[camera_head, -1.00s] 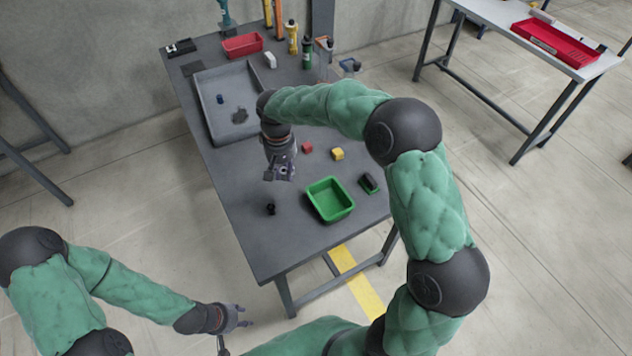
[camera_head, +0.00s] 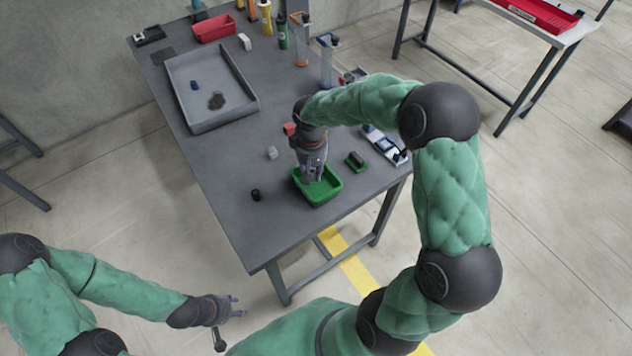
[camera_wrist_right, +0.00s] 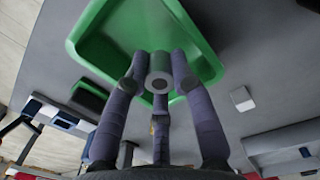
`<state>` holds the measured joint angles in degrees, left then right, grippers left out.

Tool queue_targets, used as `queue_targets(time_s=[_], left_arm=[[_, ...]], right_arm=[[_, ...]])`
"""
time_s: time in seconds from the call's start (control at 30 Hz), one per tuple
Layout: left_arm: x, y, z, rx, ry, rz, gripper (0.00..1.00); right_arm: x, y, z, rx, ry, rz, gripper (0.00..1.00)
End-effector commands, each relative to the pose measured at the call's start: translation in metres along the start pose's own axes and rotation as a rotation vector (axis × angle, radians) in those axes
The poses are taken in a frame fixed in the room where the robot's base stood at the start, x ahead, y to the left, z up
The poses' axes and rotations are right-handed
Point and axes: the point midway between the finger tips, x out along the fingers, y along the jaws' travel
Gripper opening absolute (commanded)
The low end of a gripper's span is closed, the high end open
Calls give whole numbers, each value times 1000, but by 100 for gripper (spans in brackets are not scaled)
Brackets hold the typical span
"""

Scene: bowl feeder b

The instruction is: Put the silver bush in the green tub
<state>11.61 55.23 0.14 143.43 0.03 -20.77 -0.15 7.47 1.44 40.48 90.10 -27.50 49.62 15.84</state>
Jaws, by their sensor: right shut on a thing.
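The green tub (camera_head: 330,196) stands near the front end of the grey table, and its floor and rim also fill the top of the right wrist view (camera_wrist_right: 110,15). My right gripper (camera_head: 312,180) points down over the tub. In the right wrist view its fingers (camera_wrist_right: 158,80) are shut on a silver bush (camera_wrist_right: 160,72), a short cylinder with a hole. The height of the bush over the tub floor is hard to tell. A second small silver piece (camera_wrist_right: 242,98) lies on the table outside the tub (camera_head: 272,153). My left gripper (camera_head: 236,306) is empty and open, off the table's front left.
A black cylinder (camera_head: 256,195) stands left of the tub. A green-and-black block (camera_head: 356,162) and a blue-white item (camera_head: 386,146) lie right of it. A red block (camera_head: 290,128) is by my wrist. A grey tray (camera_head: 211,125) lies further back.

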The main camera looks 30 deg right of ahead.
Motion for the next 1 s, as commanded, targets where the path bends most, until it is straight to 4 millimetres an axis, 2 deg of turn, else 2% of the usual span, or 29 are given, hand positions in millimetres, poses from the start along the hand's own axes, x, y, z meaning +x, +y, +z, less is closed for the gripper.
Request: queue_targets(time_s=[0.17, 0.43, 0.83, 0.87, 0.9, 0.93, 1.0], left_arm=[[3, -1, 0, 0, 0, 0, 40], [14, -5, -1, 0, 0, 0, 40], [15, -5, -1, 0, 0, 0, 40], [15, -5, -1, 0, 0, 0, 40], [15, -5, -1, 0, 0, 0, 40], [14, -5, -1, 0, 0, 0, 40], [14, -5, -1, 0, 0, 0, 40]], right_arm=[[8, 5, 3, 1, 0, 0, 0], [42, 9, 5, -1, -1, 0, 0], [46, 8, 5, 0, 0, 0, 0], [46, 8, 5, 0, 0, 0, 28], [46, 8, 5, 0, 0, 0, 39], [46, 8, 5, 0, 0, 0, 48], [46, 8, 5, 0, 0, 0, 49]])
